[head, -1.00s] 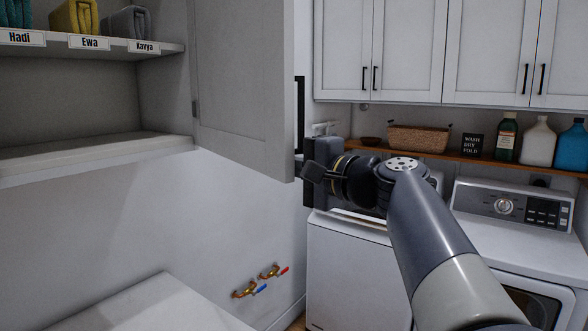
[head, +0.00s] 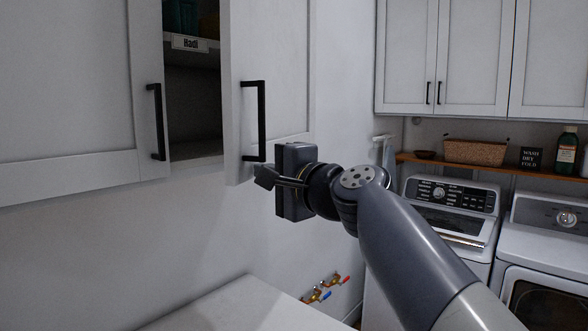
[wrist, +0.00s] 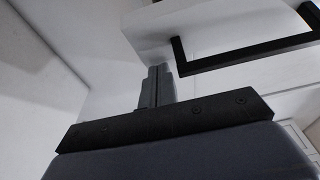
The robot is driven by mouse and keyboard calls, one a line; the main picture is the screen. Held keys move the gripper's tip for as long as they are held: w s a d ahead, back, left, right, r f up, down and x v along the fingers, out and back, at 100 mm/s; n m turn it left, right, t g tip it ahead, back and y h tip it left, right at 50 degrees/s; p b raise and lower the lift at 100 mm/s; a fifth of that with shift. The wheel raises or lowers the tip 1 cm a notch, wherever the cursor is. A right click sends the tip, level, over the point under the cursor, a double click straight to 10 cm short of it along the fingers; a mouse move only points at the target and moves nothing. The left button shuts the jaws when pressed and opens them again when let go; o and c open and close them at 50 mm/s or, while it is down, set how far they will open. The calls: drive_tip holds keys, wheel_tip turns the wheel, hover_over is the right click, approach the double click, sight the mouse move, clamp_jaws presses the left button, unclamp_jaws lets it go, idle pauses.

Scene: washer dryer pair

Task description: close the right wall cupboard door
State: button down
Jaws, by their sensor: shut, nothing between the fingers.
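The right wall cupboard door (head: 287,65) is pale grey with a long black bar handle (head: 262,120). It stands partly open, with a gap between its free edge and the left cupboard door (head: 65,95). My gripper (head: 264,178) is shut and empty at the door's lower edge, just below the handle. I cannot tell whether the fingers touch the door. In the wrist view, my closed fingers (wrist: 156,86) point at the lower corner of the door (wrist: 180,22), with the handle (wrist: 245,53) to their right.
Through the gap shows a shelf with a label (head: 190,43). Below are a white surface (head: 245,308) and brass taps (head: 322,290). To the right are white machines (head: 440,225), a wooden shelf with a basket (head: 475,151), and closed cupboards (head: 440,55).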

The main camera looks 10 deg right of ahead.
drive_tip(key=w+a+p, duration=0.2)
drive_tip(key=w+a, duration=0.3)
drive_tip(key=a, duration=0.4)
drive_tip(key=shift+w+a+p, duration=0.2)
drive_tip(key=shift+a+p, duration=0.15)
